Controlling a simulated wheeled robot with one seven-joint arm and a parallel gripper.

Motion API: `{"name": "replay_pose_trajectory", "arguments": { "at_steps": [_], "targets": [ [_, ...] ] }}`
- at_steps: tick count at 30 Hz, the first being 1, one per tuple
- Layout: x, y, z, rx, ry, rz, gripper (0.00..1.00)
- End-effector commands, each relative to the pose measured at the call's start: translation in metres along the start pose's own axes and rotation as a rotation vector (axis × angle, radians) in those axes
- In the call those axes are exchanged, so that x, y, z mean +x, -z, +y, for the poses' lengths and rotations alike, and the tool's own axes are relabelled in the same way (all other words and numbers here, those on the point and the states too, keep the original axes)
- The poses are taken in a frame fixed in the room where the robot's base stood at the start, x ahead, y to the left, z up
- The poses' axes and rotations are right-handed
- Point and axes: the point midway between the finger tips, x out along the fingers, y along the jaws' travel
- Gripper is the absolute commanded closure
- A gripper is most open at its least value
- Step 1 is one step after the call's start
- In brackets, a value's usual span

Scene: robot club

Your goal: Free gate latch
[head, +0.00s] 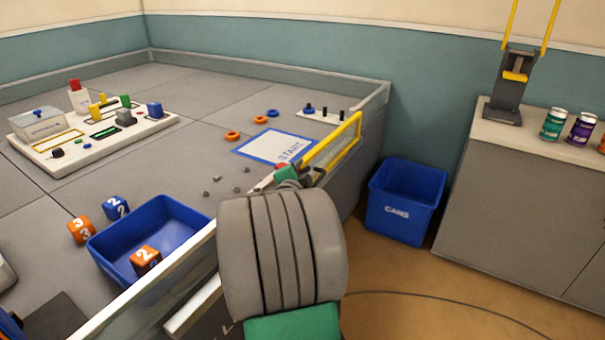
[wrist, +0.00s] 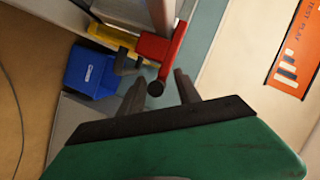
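The red latch (wrist: 158,48), with a dark round knob (wrist: 155,88) at its lower end, shows in the wrist view on a grey post. My gripper (wrist: 160,80) is open, one dark finger on each side of the knob. I see gaps between the fingers and the knob, and cannot tell its depth between them. In the head view a small red part (head: 281,166) shows by the yellow-framed gate (head: 335,145) at the arena's wall. My grey arm and green wrist hide most of the latch area there.
A blue CANS bin (head: 405,200) stands on the floor right of the gate. A counter (head: 520,210) with cans is further right. Inside the arena are a blue tray (head: 150,235) with an orange cube, a START mat (head: 262,150), rings and small stones near the wall.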

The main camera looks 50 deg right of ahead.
Motion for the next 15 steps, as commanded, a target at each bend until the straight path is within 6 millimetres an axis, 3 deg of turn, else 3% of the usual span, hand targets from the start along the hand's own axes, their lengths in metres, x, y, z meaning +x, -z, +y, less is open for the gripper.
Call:
{"name": "replay_pose_trajectory", "arguments": {
  "at_steps": [15],
  "targets": [
    [-0.0004,-0.0012,0.003,-0.002,-0.006,-0.002,1.0]
  ]
}}
